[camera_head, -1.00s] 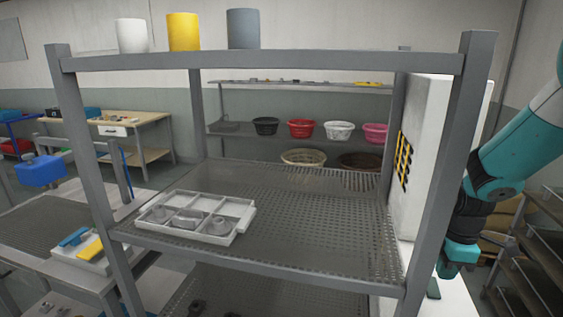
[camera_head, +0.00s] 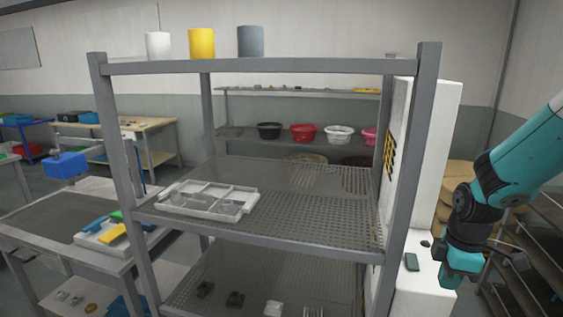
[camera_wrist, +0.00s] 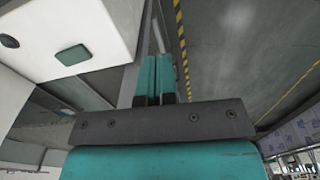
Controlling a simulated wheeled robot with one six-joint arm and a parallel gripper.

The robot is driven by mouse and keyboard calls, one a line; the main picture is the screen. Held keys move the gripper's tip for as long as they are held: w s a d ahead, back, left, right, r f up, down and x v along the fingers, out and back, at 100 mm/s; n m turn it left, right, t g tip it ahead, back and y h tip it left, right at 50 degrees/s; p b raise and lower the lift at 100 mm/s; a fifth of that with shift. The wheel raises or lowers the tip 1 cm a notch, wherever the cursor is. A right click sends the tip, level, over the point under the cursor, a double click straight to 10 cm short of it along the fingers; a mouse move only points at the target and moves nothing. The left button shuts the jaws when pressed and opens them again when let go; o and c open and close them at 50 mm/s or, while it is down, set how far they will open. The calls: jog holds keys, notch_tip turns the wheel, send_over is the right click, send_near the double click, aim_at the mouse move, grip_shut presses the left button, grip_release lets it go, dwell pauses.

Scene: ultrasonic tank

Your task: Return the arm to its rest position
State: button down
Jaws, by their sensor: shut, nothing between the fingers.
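My arm (camera_head: 515,160) comes in from the right edge in the head view, bent with its wrist hanging down. My gripper's fingertips are not clear in the head view. In the wrist view my gripper (camera_wrist: 155,82) has its two teal fingers side by side and shut, with nothing held. It hangs in the air, to the right of the metal shelf rack (camera_head: 428,130) and apart from it. The floor and a white surface show beyond the fingers.
A white sectioned tray (camera_head: 175,205) with parts sits on the rack's middle shelf. A white cabinet (camera_head: 440,120) stands behind the rack's right post. A dark green pad (camera_head: 411,262) lies on a white surface, also in the wrist view (camera_wrist: 73,55). Dark shelving (camera_head: 535,255) stands at right.

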jog(key=s+a+r+m+y+b, duration=0.1)
jog(key=s+a+r+m+b, duration=0.1)
jog(key=s+a+r, duration=0.3)
jog(key=s+a+m+y+b, duration=0.1)
jog(key=s+a+b, duration=0.1)
jog(key=a, duration=0.5)
jog(key=s+a+r+m+y+b, duration=0.1)
jog(key=s+a+m, duration=0.1)
jog(key=s+a, duration=0.2)
jog(key=s+a+r+m+b, duration=0.2)
jog(key=s+a, duration=0.2)
jog(key=s, duration=0.7)
jog(key=shift+y, duration=0.4)
jog(key=shift+w, duration=0.1)
